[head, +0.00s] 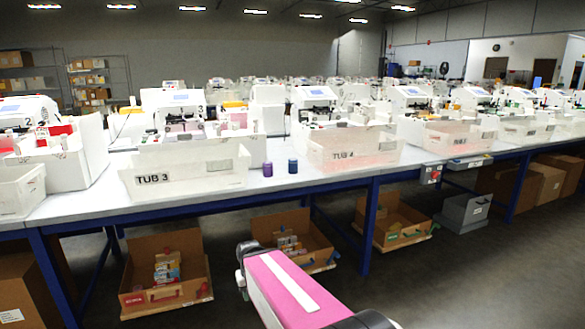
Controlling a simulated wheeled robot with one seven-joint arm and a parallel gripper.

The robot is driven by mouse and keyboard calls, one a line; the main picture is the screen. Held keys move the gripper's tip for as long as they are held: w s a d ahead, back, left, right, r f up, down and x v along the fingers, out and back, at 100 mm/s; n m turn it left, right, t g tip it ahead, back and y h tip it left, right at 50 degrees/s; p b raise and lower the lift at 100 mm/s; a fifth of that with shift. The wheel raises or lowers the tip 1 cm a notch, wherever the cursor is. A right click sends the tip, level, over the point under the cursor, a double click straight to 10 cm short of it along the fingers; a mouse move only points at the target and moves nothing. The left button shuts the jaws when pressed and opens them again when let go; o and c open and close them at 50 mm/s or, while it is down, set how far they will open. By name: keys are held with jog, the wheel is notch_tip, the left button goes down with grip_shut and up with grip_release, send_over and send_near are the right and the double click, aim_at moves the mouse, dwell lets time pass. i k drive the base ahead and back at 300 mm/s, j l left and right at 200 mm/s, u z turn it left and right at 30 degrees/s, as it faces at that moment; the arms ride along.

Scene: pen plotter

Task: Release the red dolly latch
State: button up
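Under the long table, three open cardboard boxes stand on low boards that look like dollies: a left one (190,262), a middle one (318,243) and a right one (402,221). The left box has a red patch (134,300) and a small dark reddish handle-like part (164,294) on its front. I cannot tell whether either is the red latch, or whether it is engaged. My pink arm link reaches up from the bottom centre, in front of the boxes and apart from them. My gripper is not visible.
The blue-framed table (215,195) runs across the view, with legs between the boxes. Tubs labelled TUB 3 (187,180) and TUB 4 (345,155) stand near its front edge. A grey bin (465,212) sits under it at right. Floor in front at right is clear.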

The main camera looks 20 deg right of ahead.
aim_at(204, 288)
jog(key=i+j+u, duration=0.25)
jog(key=i, duration=0.2)
jog(key=i+j+u, duration=0.2)
jog(key=i, duration=0.3)
